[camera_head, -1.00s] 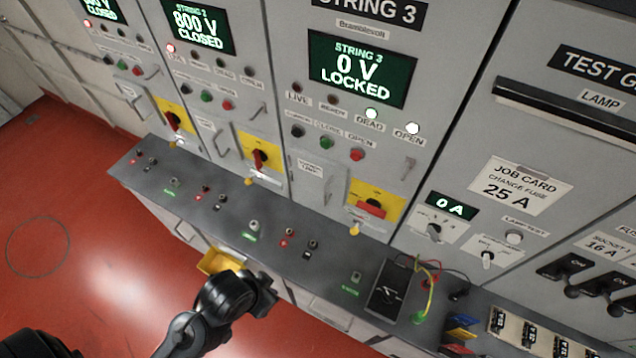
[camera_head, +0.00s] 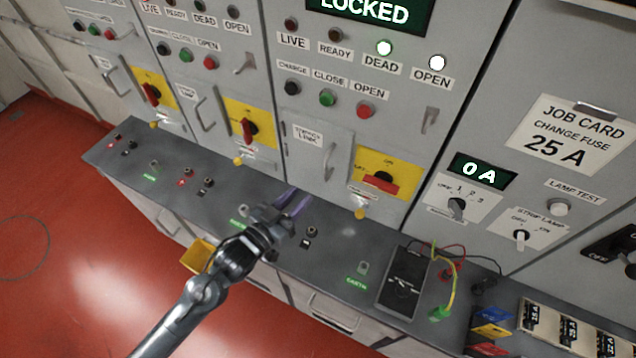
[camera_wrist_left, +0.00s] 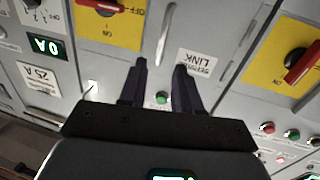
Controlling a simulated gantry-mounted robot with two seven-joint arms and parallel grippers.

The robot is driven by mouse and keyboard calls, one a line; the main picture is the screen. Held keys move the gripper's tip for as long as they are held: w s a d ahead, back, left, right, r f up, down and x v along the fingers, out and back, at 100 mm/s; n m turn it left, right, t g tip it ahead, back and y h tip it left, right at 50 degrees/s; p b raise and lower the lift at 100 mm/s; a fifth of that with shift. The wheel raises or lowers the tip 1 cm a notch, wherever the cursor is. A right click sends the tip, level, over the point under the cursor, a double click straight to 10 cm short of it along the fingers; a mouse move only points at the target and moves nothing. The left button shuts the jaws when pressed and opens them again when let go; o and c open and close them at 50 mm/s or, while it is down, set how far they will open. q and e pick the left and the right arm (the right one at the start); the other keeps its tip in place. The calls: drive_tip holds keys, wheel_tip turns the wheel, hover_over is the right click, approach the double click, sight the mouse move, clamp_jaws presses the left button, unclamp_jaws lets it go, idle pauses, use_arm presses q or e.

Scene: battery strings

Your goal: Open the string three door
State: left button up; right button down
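The string three door (camera_head: 316,160) is a small grey panel with a link label and an upright bar handle (camera_head: 330,160). It looks shut. In the left wrist view, its label (camera_wrist_left: 197,63) and handle (camera_wrist_left: 168,32) show upside down beyond the fingers. My left gripper (camera_head: 297,200) is open and empty, below and left of the door, over the grey ledge and apart from the handle. In the left wrist view, my left gripper (camera_wrist_left: 162,68) has a clear gap between its fingers. My right gripper is not in view.
A yellow switch plate (camera_head: 386,175) with a red handle is right of the door, with a yellow knob (camera_head: 361,213) below. A black meter box (camera_head: 403,282) with leads sits on the ledge (camera_head: 330,262). String three's display (camera_head: 372,10) reads LOCKED; DEAD and OPEN lamps glow.

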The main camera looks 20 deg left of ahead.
sight(324, 170)
use_arm(q)
drive_tip(key=x, duration=1.2)
drive_tip(key=shift+a+r, duration=0.2)
drive_tip(key=shift+r, duration=0.05)
clamp_jaws()
